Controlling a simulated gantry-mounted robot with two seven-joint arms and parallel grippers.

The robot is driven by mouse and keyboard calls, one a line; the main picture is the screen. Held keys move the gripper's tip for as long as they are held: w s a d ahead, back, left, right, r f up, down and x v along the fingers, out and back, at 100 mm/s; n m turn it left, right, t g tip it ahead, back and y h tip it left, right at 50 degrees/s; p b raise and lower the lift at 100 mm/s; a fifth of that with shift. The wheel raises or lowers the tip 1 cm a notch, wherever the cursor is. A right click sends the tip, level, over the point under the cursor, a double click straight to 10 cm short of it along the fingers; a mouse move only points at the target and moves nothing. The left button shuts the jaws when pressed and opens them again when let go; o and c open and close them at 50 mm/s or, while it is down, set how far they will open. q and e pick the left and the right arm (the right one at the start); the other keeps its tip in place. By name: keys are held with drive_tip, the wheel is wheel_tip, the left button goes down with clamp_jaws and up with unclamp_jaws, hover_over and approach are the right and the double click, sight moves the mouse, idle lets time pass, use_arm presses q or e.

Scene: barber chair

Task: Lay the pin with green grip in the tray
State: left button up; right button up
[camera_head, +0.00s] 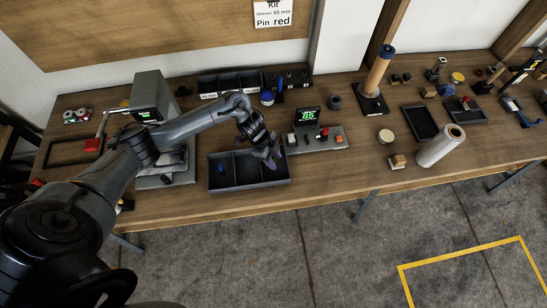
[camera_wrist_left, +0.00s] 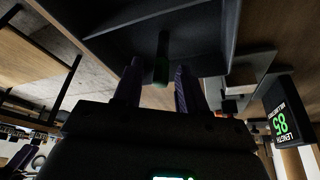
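The pin with green grip (camera_wrist_left: 161,68) shows in the left wrist view between my left gripper's two purple fingers, its dark shaft pointing away over the tray's dark surface. There are gaps between the grip and both fingers. My left gripper (camera_head: 272,160) is open, low over the right compartment of the black divided tray (camera_head: 249,187) in the head view. The tray also shows in the left wrist view (camera_wrist_left: 215,38). The pin cannot be made out in the head view, and whether it rests on the tray floor is unclear. My right gripper is not in view.
A small blue item (camera_head: 221,168) sits in the tray's left compartment. A length gauge with a green display (camera_head: 307,117) stands close right of the tray, and a grey machine (camera_head: 151,97) stands left. Black bins (camera_head: 230,82) line the back. Bare wood lies in front.

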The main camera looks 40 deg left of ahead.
use_arm(q)
drive_tip(key=shift+r, duration=0.45)
drive_tip(key=p+v, duration=0.1)
drive_tip(key=v, duration=0.9)
drive_tip(key=s+d+f+n+t, duration=0.1)
drive_tip(key=d+t, duration=0.2)
drive_tip(key=d, duration=0.6)
drive_tip(key=s+d+n+t, duration=0.1)
drive_tip(key=s+d+t, duration=0.15)
drive_tip(key=d, duration=0.65)
drive_tip(key=s+a+r+n+g+y, duration=0.1)
drive_tip(key=s+a+n+y, duration=0.1)
drive_tip(key=s+n, duration=0.3)
drive_tip(key=s+a+r+n+g+y, duration=0.1)
drive_tip(key=s+a+n+g+y, duration=0.1)
drive_tip(key=s, duration=0.9)
drive_tip(key=a+n, duration=0.1)
drive_tip(key=n, duration=0.1)
drive_tip(key=shift+a+r+n, duration=0.3)
drive_tip(key=shift+a+n, duration=0.1)
drive_tip(key=shift+r+g, duration=0.1)
drive_tip(key=shift+g, duration=0.15)
